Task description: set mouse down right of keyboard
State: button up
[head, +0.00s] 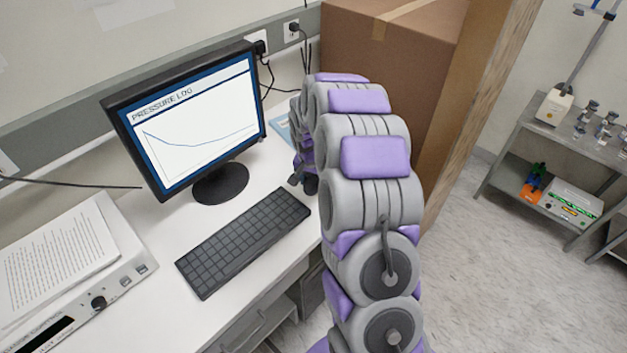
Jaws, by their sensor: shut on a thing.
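The black keyboard (245,240) lies at a slant on the white desk, in front of the monitor. My gripper (304,182) points down just beyond the keyboard's right end, close over the desk. It is shut on a small dark thing, which I take to be the mouse. My fingers and arm hide most of it, and I cannot tell whether it touches the desk. No other mouse shows on the visible desk.
The monitor (188,122) stands behind the keyboard, with cables on the wall behind it. A large cardboard box (385,60) stands right of my gripper. A light-blue item (281,127) lies behind the gripper. A white instrument with papers (75,275) is at left.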

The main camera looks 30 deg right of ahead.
aim_at(312, 184)
jog(key=o, duration=1.1)
notch_tip(312, 184, up, 11)
jog(key=s+a+p, duration=0.1)
jog(key=p, duration=0.1)
jog(key=s+a+r+n, duration=0.2)
jog(key=s+a+r, duration=0.1)
jog(key=s, duration=0.2)
jog(key=s+a+r+n+g, duration=0.1)
jog(key=s+a+r, duration=0.25)
jog(key=s, duration=0.25)
jog(key=s+a+r+n, duration=0.2)
jog(key=s+a, duration=0.1)
jog(key=s, duration=0.2)
jog(key=s+a+n+g, duration=0.1)
jog(key=s+a+n, duration=0.1)
jog(key=s, duration=0.9)
jog(key=s+a+n+g+y, duration=0.1)
jog(key=s+a+n, duration=0.1)
jog(key=s, duration=1)
jog(key=shift+a+r+n, duration=0.2)
jog(key=shift+a+n, duration=0.1)
jog(key=shift+a, duration=0.6)
jog(key=shift+w, duration=0.1)
